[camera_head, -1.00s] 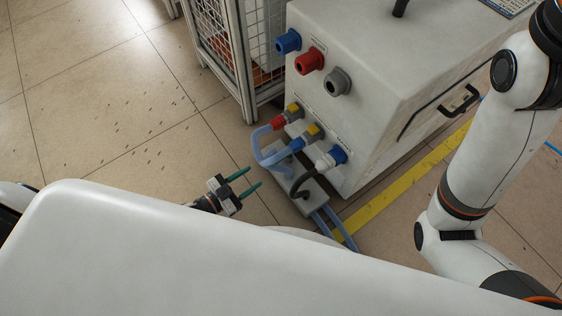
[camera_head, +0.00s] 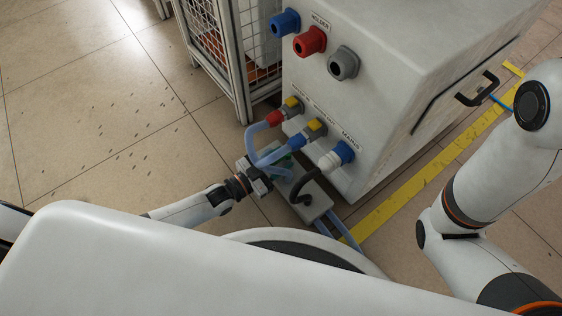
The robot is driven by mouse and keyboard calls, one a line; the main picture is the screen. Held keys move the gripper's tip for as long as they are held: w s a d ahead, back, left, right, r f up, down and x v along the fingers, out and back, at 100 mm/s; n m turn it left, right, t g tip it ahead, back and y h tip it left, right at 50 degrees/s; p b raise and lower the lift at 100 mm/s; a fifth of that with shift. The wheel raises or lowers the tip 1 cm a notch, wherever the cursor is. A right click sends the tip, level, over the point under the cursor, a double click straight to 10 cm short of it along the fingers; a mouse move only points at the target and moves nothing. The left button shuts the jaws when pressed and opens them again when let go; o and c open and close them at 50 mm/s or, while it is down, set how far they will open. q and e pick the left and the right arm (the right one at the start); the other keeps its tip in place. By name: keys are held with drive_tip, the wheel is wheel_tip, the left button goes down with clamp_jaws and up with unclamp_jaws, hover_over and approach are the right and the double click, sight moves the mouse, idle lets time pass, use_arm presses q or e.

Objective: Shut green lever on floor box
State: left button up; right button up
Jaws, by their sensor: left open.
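The floor box (camera_head: 318,204) is a low grey box on the floor in front of the large white cabinet, with hoses and a black cable around it. My left gripper (camera_head: 282,164) reaches in from the left to the box's far left end. Its jaws are open, and its green fingers are mostly behind the translucent blue hoses. A little green shows there, but I cannot tell lever from fingertip, nor whether they touch. The green lever is not clearly visible. My right arm is at the right, with its gripper out of view.
The white cabinet (camera_head: 400,75) stands just behind the box, with blue, red and grey connectors and a black handle (camera_head: 478,89). Translucent blue hoses (camera_head: 252,139) loop over the gripper area. A wire-mesh cage (camera_head: 243,60) stands behind.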

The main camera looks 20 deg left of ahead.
use_arm(q)
drive_tip(key=shift+w+d, duration=0.3)
drive_tip(key=shift+w, duration=0.05)
drive_tip(key=shift+c, duration=0.2)
clamp_jaws()
